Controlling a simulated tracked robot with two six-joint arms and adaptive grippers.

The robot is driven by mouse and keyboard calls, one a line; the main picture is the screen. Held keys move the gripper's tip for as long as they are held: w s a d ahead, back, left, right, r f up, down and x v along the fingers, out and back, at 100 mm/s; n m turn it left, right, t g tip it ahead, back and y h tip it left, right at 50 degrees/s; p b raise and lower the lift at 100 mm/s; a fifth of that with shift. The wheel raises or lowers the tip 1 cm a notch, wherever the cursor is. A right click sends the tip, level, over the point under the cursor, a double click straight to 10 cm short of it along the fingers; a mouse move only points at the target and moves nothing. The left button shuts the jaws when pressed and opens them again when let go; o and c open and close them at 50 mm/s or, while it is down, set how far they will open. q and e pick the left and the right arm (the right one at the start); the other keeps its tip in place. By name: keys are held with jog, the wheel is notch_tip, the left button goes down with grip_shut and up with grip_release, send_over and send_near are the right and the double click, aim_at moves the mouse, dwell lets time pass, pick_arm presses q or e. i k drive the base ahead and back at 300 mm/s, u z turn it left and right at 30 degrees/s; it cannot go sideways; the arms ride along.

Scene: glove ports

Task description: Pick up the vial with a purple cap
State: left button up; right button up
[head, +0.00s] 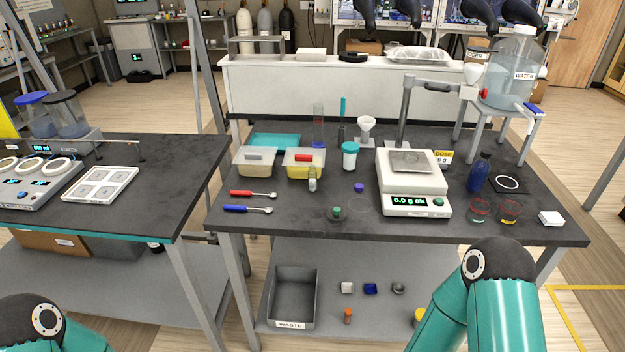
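A small purple cap (358,188) shows on the dark bench, left of the white balance. It is too small to tell whether a vial body is under it. Neither of my grippers is in view; only teal arm links show at the bottom left and bottom right.
The balance (413,205) reads 0.0 g. A white tub with a teal lid (350,155), a small green-topped item (337,212), red (252,194) and blue (246,209) handled tools and a blue bottle (479,172) are around. The front bench edge is mostly clear.

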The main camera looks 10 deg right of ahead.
aim_at(311, 172)
jog(key=i, duration=0.9)
jog(key=u, duration=0.2)
jog(key=k, duration=0.95)
jog(key=z, duration=0.2)
jog(key=i, duration=0.9)
jog(key=u, duration=0.05)
